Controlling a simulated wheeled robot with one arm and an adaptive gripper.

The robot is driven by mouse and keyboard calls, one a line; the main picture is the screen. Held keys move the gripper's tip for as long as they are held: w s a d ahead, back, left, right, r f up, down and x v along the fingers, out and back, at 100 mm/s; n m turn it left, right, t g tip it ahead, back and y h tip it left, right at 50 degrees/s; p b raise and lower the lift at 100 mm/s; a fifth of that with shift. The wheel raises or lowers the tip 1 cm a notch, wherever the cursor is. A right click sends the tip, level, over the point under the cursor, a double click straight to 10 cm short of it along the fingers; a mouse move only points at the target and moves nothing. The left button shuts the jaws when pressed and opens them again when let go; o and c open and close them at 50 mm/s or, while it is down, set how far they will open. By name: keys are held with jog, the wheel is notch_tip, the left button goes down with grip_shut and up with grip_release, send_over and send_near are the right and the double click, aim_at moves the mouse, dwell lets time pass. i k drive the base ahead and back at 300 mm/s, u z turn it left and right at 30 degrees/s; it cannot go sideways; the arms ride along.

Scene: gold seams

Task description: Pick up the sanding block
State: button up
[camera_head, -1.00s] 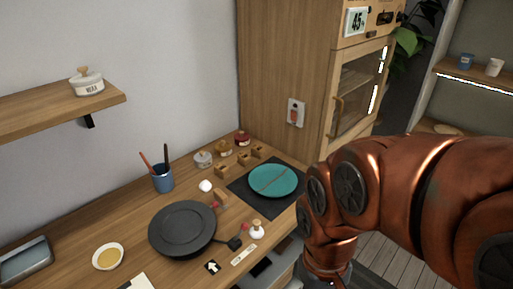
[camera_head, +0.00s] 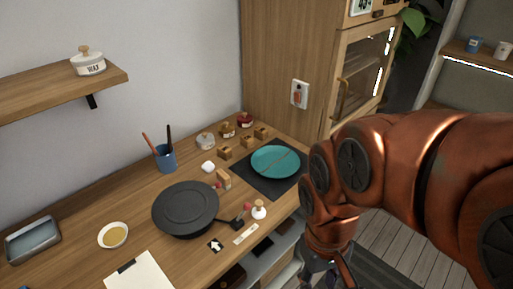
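A small wooden block (camera_head: 223,179), which may be the sanding block, stands on the workbench just behind the right edge of the dark round turntable (camera_head: 185,207). I cannot tell for sure which block is the sanding block, as several small wooden blocks (camera_head: 247,141) also stand in a group behind the teal plate (camera_head: 275,161). My gripper (camera_head: 328,280) hangs at the bottom edge, in front of the bench and right of these things, apart from them. Its fingertips are cut off by the frame, so its opening is hidden.
The teal plate lies on a dark mat (camera_head: 250,185). A stamp-like white knob (camera_head: 259,209), a blue pen cup (camera_head: 165,158), a yellow-filled bowl (camera_head: 114,235), a paper sheet (camera_head: 146,275) and a metal tray (camera_head: 33,239) are on the bench. A tall cabinet (camera_head: 285,60) stands behind.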

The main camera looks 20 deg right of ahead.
aim_at(247, 141)
jog(key=k, duration=0.5)
jog(key=z, duration=1.55)
jog(key=i, duration=1.4)
jog(key=u, duration=3.1)
jog(key=i, duration=0.5)
jog(key=z, duration=0.05)
